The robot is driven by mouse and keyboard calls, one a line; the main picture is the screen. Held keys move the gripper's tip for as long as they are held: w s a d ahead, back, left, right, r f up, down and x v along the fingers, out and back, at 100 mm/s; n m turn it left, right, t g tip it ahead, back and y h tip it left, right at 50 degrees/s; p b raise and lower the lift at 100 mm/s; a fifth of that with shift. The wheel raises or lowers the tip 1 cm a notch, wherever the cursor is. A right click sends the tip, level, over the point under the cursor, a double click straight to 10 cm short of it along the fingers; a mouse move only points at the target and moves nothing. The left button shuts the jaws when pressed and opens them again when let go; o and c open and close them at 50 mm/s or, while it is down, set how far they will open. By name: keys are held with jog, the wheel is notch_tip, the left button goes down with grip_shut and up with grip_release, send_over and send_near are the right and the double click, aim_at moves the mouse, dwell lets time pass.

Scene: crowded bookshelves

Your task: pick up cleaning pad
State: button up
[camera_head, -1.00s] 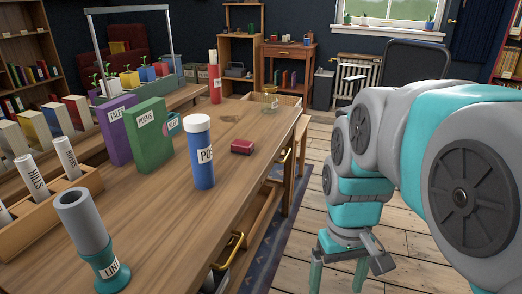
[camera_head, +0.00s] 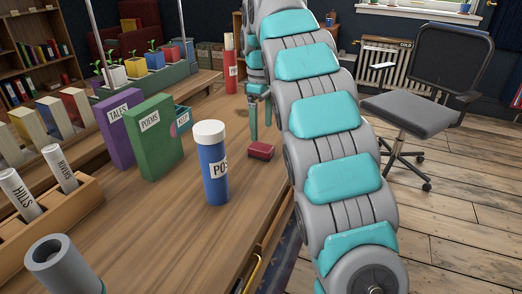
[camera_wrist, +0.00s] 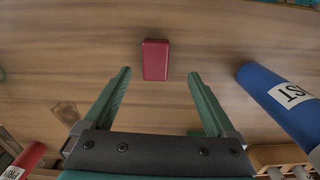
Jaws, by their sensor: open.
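The cleaning pad appears to be the small dark red block (camera_head: 261,151) lying flat on the wooden table, right of the blue tube marked POS. It also shows in the wrist view (camera_wrist: 155,60), upper middle, just beyond and between my fingertips. My gripper (camera_head: 260,118) points down above the table behind the block, partly hidden by my arm. The block is not touched.
The blue tube (camera_head: 214,170) with a white cap stands near the block; in the wrist view it (camera_wrist: 285,100) lies to the right. Purple (camera_head: 116,137) and green (camera_head: 155,140) books stand at left. A red tube (camera_head: 230,65) stands farther back.

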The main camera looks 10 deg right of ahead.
aim_at(261, 146)
jog(key=shift+w+a+f+n, duration=0.1)
jog(key=shift+w+f+n, duration=0.15)
jog(key=shift+w, duration=0.35)
notch_tip(261, 146, down, 2)
jog(key=shift+f+b, duration=0.15)
jog(key=shift+b, duration=0.45)
jog(key=shift+s+f, duration=0.2)
jog(key=shift+f, duration=0.55)
jog(key=shift+f+p, duration=0.35)
jog(key=shift+f, duration=1.45)
jog(key=c, duration=1.4)
jog(key=shift+c, duration=0.2)
